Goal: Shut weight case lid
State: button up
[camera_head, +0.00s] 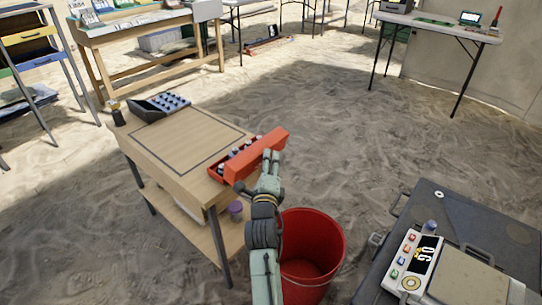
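The orange-red weight case (214,174) sits at the right corner of the small wooden table, with small grey weights (234,153) in a row inside. Its lid (250,160) stands raised along the near right side, so some of the inside shows. My gripper (271,153) is at the outer side of the lid, near its right end. It looks in contact with the lid or very close to it. Two fingertips show, but I cannot tell whether they are apart or closed.
The wooden table (183,147) holds a dark tray of several round items (160,106) at its far left. A red bucket (326,236) stands below my arm. A scale with a display (425,250) sits on a dark case at right. The table's middle is clear.

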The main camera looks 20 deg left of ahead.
jog(key=shift+w, duration=0.15)
jog(key=shift+c, duration=0.3)
jog(key=c, duration=0.5)
jog(key=shift+a+f, duration=0.1)
grip_shut()
